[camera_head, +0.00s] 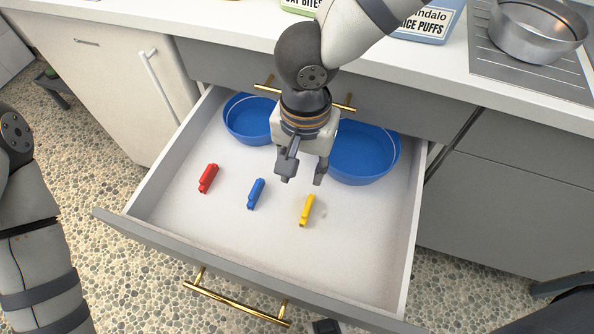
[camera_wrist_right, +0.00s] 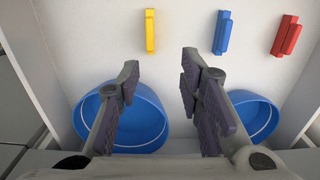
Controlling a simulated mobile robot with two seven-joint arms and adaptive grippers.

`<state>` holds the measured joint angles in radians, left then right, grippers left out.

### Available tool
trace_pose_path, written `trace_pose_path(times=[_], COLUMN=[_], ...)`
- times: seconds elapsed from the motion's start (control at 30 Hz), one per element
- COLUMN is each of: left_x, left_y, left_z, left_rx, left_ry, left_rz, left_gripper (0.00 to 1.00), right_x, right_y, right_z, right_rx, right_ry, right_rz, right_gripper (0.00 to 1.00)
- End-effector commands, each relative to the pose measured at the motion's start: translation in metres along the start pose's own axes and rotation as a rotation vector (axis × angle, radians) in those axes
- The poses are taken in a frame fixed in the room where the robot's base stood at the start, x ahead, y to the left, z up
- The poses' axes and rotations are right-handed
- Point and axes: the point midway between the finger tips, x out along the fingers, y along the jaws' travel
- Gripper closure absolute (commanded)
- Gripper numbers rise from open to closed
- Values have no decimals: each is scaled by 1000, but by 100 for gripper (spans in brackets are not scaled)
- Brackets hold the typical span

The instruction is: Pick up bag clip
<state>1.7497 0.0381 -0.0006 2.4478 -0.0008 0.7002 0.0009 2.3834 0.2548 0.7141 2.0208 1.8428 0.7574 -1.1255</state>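Three bag clips lie spaced apart on the white floor of the open drawer (camera_head: 346,238): a red clip (camera_head: 208,178), a blue clip (camera_head: 256,193) and a yellow clip (camera_head: 307,210). My right gripper (camera_head: 302,175) is open and empty above the drawer, just behind the blue and yellow clips. In the right wrist view its fingers (camera_wrist_right: 158,78) stand apart, with the yellow clip (camera_wrist_right: 150,30), blue clip (camera_wrist_right: 222,32) and red clip (camera_wrist_right: 285,35) beyond the tips. My left gripper is not in view; only my left arm shows at the left.
Two blue bowls, a smaller one (camera_head: 249,121) and a larger one (camera_head: 362,158), sit at the back of the drawer. The drawer walls surround the clips. Above is a counter (camera_head: 240,42) with packages and a metal pot (camera_head: 537,32).

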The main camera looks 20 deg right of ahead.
Motion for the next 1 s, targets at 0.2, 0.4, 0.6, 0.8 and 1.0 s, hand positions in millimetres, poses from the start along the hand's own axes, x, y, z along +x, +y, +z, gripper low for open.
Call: trace_pose_path(times=[0.2, 0.4, 0.6, 0.8, 1.0], left_x=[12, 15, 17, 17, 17], left_y=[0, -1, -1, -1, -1], left_z=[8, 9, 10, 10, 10], left_rx=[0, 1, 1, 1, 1], left_ry=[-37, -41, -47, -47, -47], left_rz=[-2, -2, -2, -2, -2], left_gripper=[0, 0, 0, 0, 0], right_x=[52, 76, 113, 118, 118], right_y=[3, 5, 10, 10, 9], right_z=[3, 4, 8, 8, 8], right_rx=[-3, -3, -2, -1, -1], right_ry=[-7, -3, -3, -2, -1], right_rz=[9, 7, 5, 2, 2], right_gripper=[66, 66, 66, 66, 93])
